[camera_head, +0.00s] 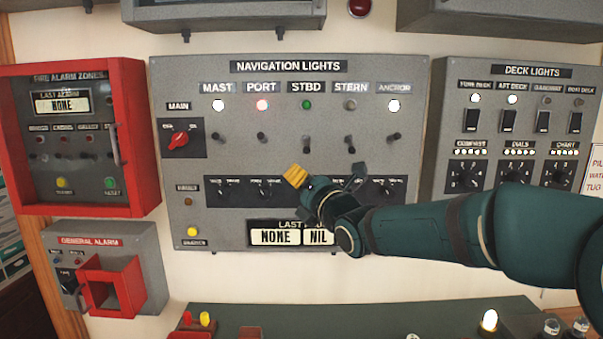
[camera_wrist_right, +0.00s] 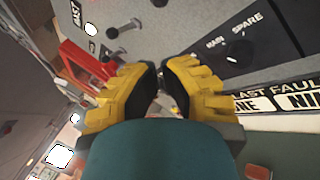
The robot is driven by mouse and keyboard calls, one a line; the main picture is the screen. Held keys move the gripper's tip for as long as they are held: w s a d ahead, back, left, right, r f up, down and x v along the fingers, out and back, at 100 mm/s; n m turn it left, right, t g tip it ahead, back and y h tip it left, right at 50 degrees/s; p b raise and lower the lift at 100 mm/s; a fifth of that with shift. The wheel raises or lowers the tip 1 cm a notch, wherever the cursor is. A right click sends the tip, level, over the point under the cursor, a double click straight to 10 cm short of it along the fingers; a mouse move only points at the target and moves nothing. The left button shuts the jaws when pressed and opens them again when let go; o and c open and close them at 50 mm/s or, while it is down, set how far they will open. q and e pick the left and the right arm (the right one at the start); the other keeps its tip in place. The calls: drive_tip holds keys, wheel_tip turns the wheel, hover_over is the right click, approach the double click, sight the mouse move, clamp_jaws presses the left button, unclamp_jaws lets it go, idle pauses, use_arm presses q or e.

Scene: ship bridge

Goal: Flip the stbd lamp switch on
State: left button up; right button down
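The STBD switch (camera_head: 307,143) is a small dark toggle on the grey navigation lights panel (camera_head: 400,220), its lever hanging downward. The STBD lamp (camera_head: 307,104) above it is dull green and looks unlit. My right gripper (camera_head: 294,175) reaches in from the right, its yellow fingertips just below the STBD switch and apart from it in the picture. The right wrist view shows its two yellow fingers (camera_wrist_right: 159,70) with tips close together and nothing seen between them. Toggles show beyond them; I cannot tell which is STBD there. My left gripper is out of view.
The neighbouring PORT switch (camera_head: 261,137) and STERN switch (camera_head: 350,143) stand close on either side. MAST, PORT and ANCHOR lamps glow. A red-framed fire alarm box (camera_head: 135,130) is at left, a deck lights panel (camera_head: 520,90) at right. A desk (camera_head: 260,312) lies below.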

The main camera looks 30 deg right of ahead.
sight(306, 145)
drive_tip(key=w, duration=0.2)
drive_tip(key=w+r+p, duration=0.1)
drive_tip(key=w, duration=0.4)
drive_tip(key=shift+w+r+p, duration=0.15)
drive_tip(key=shift+p, duration=0.2)
drive_tip(key=shift+w+d+r, duration=0.1)
drive_tip(key=shift+d+r, duration=0.1)
drive_tip(key=shift+r, duration=0.05)
drive_tip(key=shift+s+d+r+p, duration=0.35)
drive_tip(key=shift+s+d, duration=0.1)
drive_tip(key=shift+s, duration=0.2)
drive_tip(key=shift+s+d+r+p, duration=0.3)
drive_tip(key=shift+s+d, duration=0.1)
drive_tip(key=shift+s, duration=0.2)
drive_tip(key=shift+s, duration=0.1)
drive_tip(key=shift+s+a+r+m+g+p, duration=0.1)
drive_tip(key=shift+r+m+g+p, duration=0.45)
drive_tip(key=shift+g, duration=0.15)
drive_tip(key=shift+r, duration=0.1)
drive_tip(key=shift+s+r+m+g, duration=0.1)
drive_tip(key=shift+r+m+g, duration=0.15)
drive_tip(key=shift+g, duration=0.25)
drive_tip(key=shift+r, duration=0.3)
drive_tip(key=shift+a+f, duration=0.1)
